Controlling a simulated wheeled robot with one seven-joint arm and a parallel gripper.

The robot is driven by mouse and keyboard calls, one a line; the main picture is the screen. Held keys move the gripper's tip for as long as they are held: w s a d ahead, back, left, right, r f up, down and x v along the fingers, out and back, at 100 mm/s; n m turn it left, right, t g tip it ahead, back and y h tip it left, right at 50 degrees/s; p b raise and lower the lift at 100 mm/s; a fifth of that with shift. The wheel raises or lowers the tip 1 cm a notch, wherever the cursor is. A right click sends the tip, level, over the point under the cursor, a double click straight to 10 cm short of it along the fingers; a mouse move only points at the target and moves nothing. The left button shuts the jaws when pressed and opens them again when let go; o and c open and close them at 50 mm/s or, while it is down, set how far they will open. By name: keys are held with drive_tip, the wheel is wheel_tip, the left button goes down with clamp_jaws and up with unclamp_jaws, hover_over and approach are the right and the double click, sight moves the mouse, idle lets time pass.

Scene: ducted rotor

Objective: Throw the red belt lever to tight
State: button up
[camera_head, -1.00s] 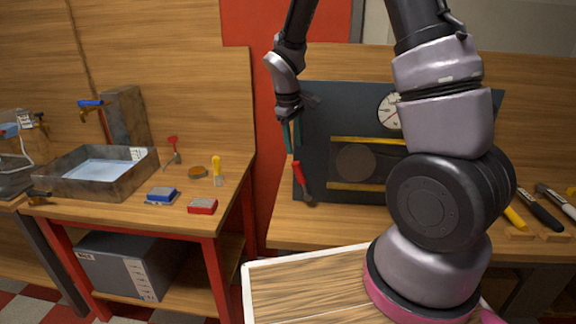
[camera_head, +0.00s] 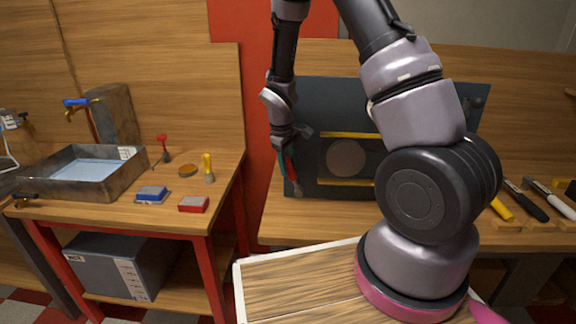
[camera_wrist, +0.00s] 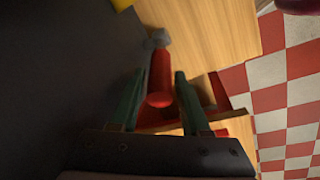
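The red belt lever (camera_head: 292,172) is at the left edge of the dark panel (camera_head: 320,95) and tilts up and slightly left from its grey pivot. In the wrist view the lever (camera_wrist: 160,84) shows its round handle end toward me. My gripper (camera_wrist: 160,73) has its two green fingers apart, one on each side of the red handle. I see a gap between each finger and the handle. In the head view my gripper (camera_head: 290,150) hangs pointing down at the lever and partly hides it.
A yellow-edged belt with a round disc (camera_head: 346,158) is on the panel, right of the lever. The left bench holds a metal basin (camera_head: 82,172), a blue block (camera_head: 152,194) and a red block (camera_head: 193,204). Tools such as a black-handled one (camera_head: 525,200) lie at right.

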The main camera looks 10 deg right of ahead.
clamp_jaws()
idle(1.3)
